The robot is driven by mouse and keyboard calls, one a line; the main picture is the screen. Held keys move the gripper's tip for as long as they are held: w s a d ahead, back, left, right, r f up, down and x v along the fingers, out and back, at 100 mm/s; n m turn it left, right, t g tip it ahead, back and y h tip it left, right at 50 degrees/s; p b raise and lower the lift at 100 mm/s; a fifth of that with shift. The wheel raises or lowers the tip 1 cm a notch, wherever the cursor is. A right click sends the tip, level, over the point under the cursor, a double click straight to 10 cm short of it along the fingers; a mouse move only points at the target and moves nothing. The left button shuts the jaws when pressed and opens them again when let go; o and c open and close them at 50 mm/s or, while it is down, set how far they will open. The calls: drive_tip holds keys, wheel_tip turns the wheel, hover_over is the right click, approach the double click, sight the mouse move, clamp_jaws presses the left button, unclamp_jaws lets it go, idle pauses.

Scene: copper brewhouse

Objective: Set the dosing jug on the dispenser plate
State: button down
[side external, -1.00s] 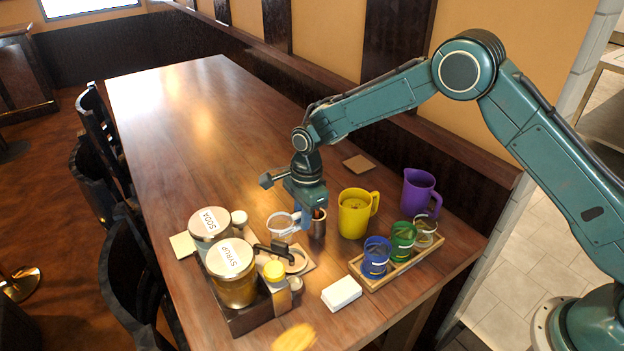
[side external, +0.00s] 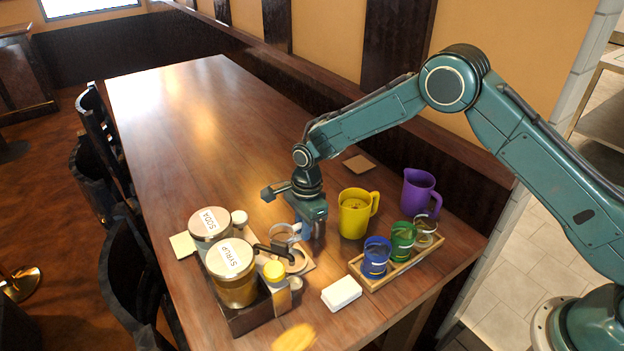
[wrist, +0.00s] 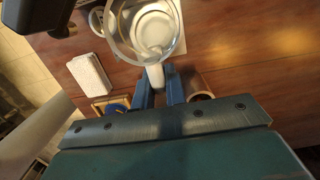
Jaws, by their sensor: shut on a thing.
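The dosing jug (side external: 283,233) is a small clear jug. My gripper (side external: 300,226) is shut on its handle, and the blue fingers (wrist: 160,88) close around the pale handle (wrist: 155,75) in the wrist view. The clear jug body (wrist: 145,28) extends beyond the fingertips there. The dispenser plate (side external: 298,264) is a pale square with a round ring, below the dark tap of the dispenser. The jug is beside and partly over the plate's far side in the side view. I cannot tell whether they touch.
Syrup (side external: 233,278) and soda (side external: 210,225) jars stand left of the plate. A yellow pitcher (side external: 353,220), purple pitcher (side external: 418,192), tray of cups (side external: 385,279) and white box (side external: 341,293) are on the right. The far table is clear.

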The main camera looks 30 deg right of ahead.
sight(305, 252)
drive_tip(key=shift+f, duration=2.85)
drive_tip(key=shift+s+f, duration=0.25)
drive_tip(key=shift+f, duration=0.1)
drive_tip(key=c, duration=1.3)
unclamp_jaws()
drive_tip(key=shift+w, duration=0.1)
drive_tip(key=shift+c, duration=0.2)
drive_tip(key=shift+r, duration=0.1)
drive_tip(key=shift+w+r, duration=0.1)
drive_tip(key=shift+r, duration=0.1)
drive_tip(key=shift+d+r, duration=0.1)
drive_tip(key=shift+r, duration=0.5)
drive_tip(key=r, duration=0.7)
drive_tip(key=d+r, duration=0.1)
drive_tip(key=r, duration=0.3)
drive_tip(key=shift+r, duration=0.6)
